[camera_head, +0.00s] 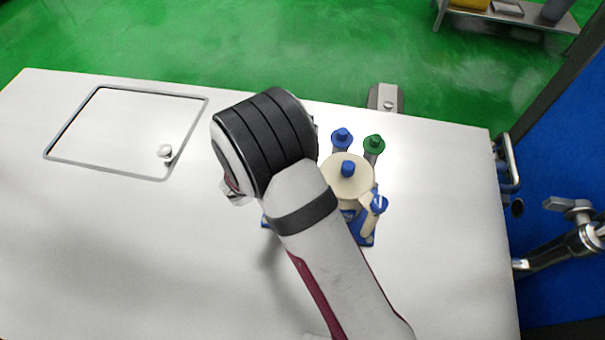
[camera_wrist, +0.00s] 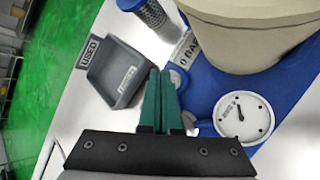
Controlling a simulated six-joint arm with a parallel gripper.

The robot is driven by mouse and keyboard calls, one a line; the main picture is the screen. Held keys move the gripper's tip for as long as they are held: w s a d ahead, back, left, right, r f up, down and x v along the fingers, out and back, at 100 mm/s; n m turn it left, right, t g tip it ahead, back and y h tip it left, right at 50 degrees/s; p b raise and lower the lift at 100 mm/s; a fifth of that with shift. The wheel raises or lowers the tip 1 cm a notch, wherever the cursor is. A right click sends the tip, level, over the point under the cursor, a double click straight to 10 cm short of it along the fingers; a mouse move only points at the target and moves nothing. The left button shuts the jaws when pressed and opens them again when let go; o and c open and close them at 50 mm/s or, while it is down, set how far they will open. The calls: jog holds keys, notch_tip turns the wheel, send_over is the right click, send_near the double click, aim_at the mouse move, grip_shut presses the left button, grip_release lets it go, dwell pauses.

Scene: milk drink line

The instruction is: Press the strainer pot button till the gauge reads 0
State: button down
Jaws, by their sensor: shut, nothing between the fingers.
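The strainer pot is a cream, round vessel with a blue knob (camera_head: 347,169), standing on a blue base (camera_head: 366,239) partly hidden by my arm in the head view. In the wrist view the cream pot (camera_wrist: 262,45) fills the upper right on its blue base (camera_wrist: 208,85). A white round gauge (camera_wrist: 243,117) sits at the base, right of my fingers; its dark needle points up and slightly left, and its figures are too small to read. My gripper (camera_wrist: 160,75) has green fingers shut together, empty, left of the gauge. I cannot make out the button.
A grey tray (camera_wrist: 112,75) marked USED lies left of my fingers. A metal mesh cylinder (camera_wrist: 152,14) is behind it. Blue-topped (camera_head: 342,136) and green-topped (camera_head: 374,143) pieces stand behind the pot. The white table (camera_head: 120,250) is clear at left around a framed hatch (camera_head: 128,127).

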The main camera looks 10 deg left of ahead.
jog(key=shift+r, duration=0.35)
jog(key=shift+r, duration=2.55)
